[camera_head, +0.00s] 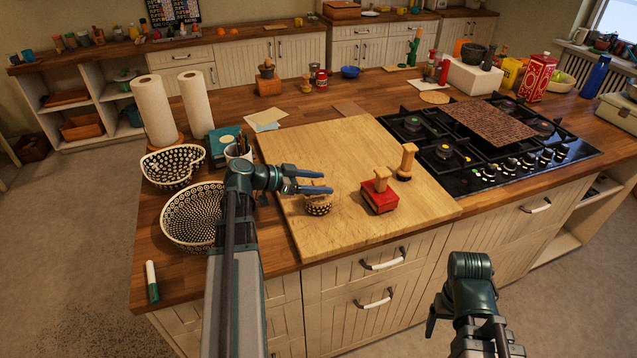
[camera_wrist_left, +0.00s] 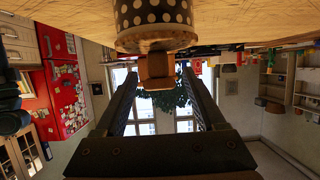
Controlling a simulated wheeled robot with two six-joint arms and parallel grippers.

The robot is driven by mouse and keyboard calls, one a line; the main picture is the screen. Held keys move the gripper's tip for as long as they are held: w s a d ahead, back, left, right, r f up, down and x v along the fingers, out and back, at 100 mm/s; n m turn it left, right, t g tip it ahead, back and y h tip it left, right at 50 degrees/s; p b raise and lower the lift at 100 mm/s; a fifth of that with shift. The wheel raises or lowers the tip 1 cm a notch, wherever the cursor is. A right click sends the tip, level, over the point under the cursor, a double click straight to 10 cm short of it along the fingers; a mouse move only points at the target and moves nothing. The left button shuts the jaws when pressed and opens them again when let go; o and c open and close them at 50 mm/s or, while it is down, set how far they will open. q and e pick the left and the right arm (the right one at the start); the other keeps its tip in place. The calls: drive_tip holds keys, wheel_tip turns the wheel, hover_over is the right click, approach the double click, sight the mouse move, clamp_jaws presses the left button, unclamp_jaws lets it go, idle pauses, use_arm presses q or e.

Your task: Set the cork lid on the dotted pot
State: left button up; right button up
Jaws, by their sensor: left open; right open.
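The dotted pot (camera_head: 319,208), dark with pale dots, stands on the wooden board (camera_head: 345,145). The cork lid (camera_head: 316,197) sits on top of it, partly hidden by my left gripper (camera_head: 328,182). The left wrist view is upside down; it shows the dotted pot (camera_wrist_left: 152,12), the lid's disc (camera_wrist_left: 157,38) against its rim, and the lid's knob (camera_wrist_left: 157,72). My left gripper (camera_wrist_left: 160,85) is open, its fingers on either side of the knob with gaps. My right gripper (camera_head: 466,322) is open and empty in front of the counter.
A red square pot with a wooden-knobbed top (camera_head: 380,195) and a wooden knobbed piece (camera_head: 407,160) stand right on the board. Patterned bowls (camera_head: 190,215) and paper rolls (camera_head: 155,110) are at left. A black gas hob (camera_head: 450,160) is at right. The board's back is clear.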

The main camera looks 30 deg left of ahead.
use_arm(q)
drive_tip(key=shift+r, duration=0.1)
drive_tip(key=shift+s+r+p, duration=0.1)
drive_tip(key=shift+r+p, duration=0.15)
drive_tip(key=shift+p, duration=0.05)
drive_tip(key=p+v, duration=0.4)
drive_tip(key=v, duration=0.7)
drive_tip(key=shift+s+a, duration=0.3)
